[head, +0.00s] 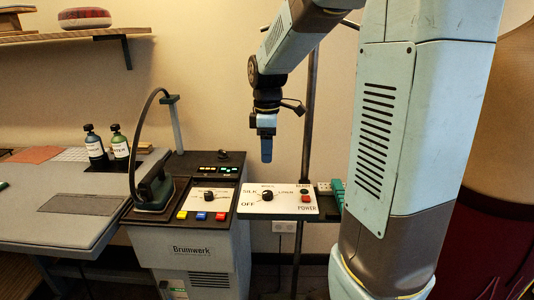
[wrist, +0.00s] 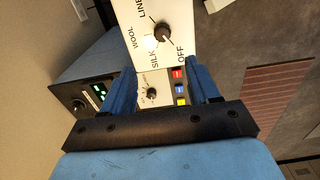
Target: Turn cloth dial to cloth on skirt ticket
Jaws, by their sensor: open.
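The cloth dial (head: 267,197) is a black knob on a white panel (head: 290,207), marked OFF, SILK, WOOL and LINEN. It also shows in the wrist view (wrist: 162,33), beyond my fingertips; I cannot tell which mark its pointer faces. My gripper (head: 266,160) hangs above and behind the panel, pointing down, apart from the dial. In the wrist view my blue fingers (wrist: 160,78) are spread with nothing between them. No skirt ticket is readable; a dark red garment (head: 480,255) stands at the right edge.
Left of the panel is a machine (head: 200,250) with a smaller knob (head: 209,196) and coloured buttons. An iron (head: 154,188) with a hose stands on it. A red button (head: 305,198) marked POWER is right of the dial. Two bottles (head: 97,148) stand on the grey table (head: 50,185).

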